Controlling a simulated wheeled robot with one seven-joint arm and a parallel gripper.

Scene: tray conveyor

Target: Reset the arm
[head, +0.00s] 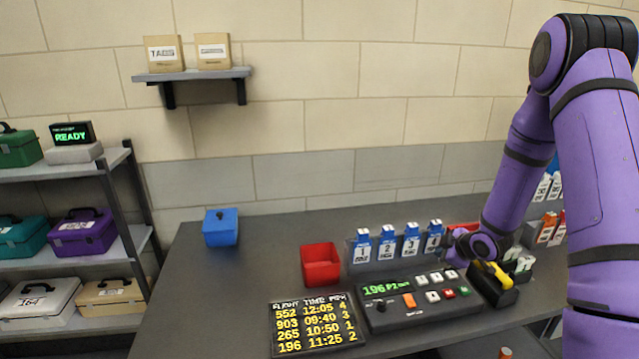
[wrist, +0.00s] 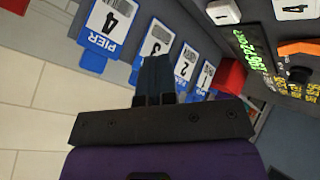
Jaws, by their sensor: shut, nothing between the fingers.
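My purple arm reaches down from the right in the head view. My gripper (wrist: 156,75) shows dark fingers closed together and empty in the wrist view. In the head view it is small and partly hidden at the end of the arm, just right of the pier 4 tag (head: 434,236). In the wrist view the fingers overlap the row of blue pier tags (wrist: 184,68), with the large pier 4 tag (wrist: 111,22) to their left. I cannot tell whether the fingers touch a tag.
The control panel (head: 392,315) with a green display stands in front of the tags. A red bin (head: 321,265), a blue box (head: 220,228) and a flight board (head: 314,325) are on the dark table. A dark holder with a yellow handle (head: 499,275) is near my wrist. Shelves with cases stand left.

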